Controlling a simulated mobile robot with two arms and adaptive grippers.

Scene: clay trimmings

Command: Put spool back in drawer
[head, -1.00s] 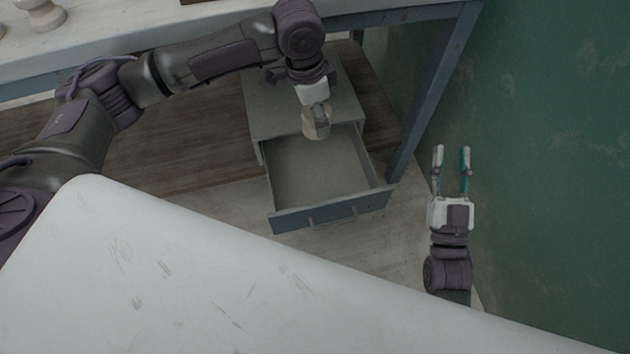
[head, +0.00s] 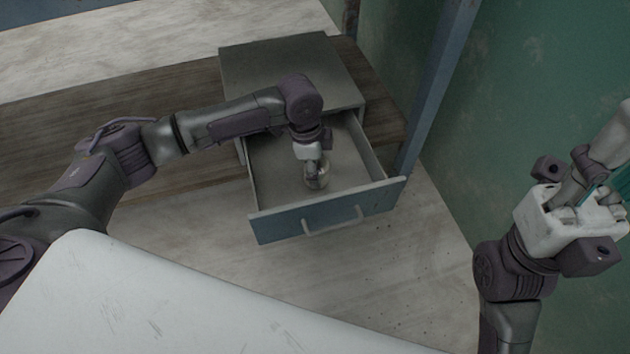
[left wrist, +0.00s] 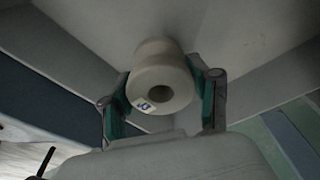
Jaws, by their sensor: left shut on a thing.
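The pale spool (head: 317,181) is in the open drawer (head: 277,226), over its inside near the middle. My left gripper (head: 314,170) reaches down into the drawer and is shut on the spool. In the left wrist view, the spool (left wrist: 160,75) sits between the two green fingers, its end hole and a small label facing the camera. I cannot tell whether the spool touches the drawer floor. My right gripper (head: 590,195) is at the right, away from the drawer; its fingertips are not clear.
The grey cabinet (head: 285,70) stands behind the drawer on a brown wooden board. A blue table leg (head: 438,90) rises just right of the drawer, with a green wall beyond. The pale floor in front of the drawer is clear.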

